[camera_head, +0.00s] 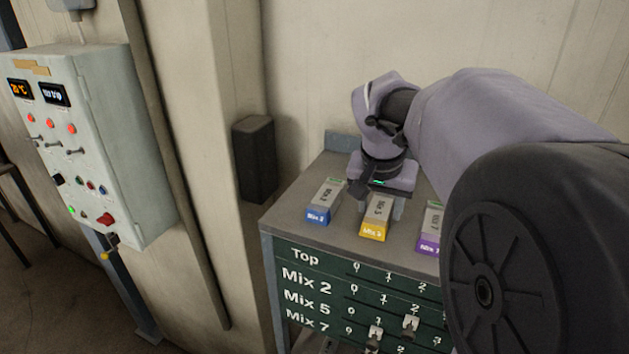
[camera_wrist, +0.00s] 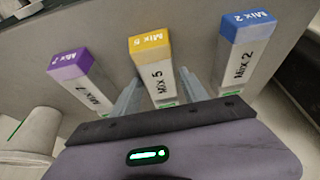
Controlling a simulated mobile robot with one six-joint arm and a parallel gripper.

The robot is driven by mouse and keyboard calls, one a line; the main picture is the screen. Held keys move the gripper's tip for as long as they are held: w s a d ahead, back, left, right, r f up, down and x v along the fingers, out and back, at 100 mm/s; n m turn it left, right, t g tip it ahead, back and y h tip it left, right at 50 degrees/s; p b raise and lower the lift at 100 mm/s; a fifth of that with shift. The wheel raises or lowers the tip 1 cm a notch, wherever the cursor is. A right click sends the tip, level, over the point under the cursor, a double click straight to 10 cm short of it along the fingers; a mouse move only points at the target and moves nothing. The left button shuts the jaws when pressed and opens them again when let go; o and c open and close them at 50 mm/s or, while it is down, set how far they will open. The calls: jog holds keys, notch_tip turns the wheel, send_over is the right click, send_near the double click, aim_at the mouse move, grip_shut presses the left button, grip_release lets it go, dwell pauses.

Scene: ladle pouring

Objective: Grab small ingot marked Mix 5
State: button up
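The Mix 5 ingot (camera_head: 376,222) is a small grey bar with a yellow end. It lies on top of the cabinet, between the Mix 2 ingot (camera_head: 324,202) with a blue end and the Mix 7 ingot (camera_head: 430,228) with a purple end. My gripper (camera_head: 381,207) is low over the Mix 5 ingot. In the wrist view, my gripper (camera_wrist: 159,82) has one finger on each side of the Mix 5 ingot (camera_wrist: 157,78), with narrow gaps showing. The fingers look open. The ingot's far end is hidden under my gripper.
The grey cabinet top (camera_head: 284,212) bears the ingots, with a green label board (camera_head: 330,290) on its front. A dark box (camera_head: 254,158) is on the wall behind. A control panel (camera_head: 100,150) stands at the left. The neighbouring ingots flank my fingers closely.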

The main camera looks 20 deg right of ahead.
jog(key=shift+w, duration=0.1)
grip_shut()
jog(key=shift+r, duration=0.1)
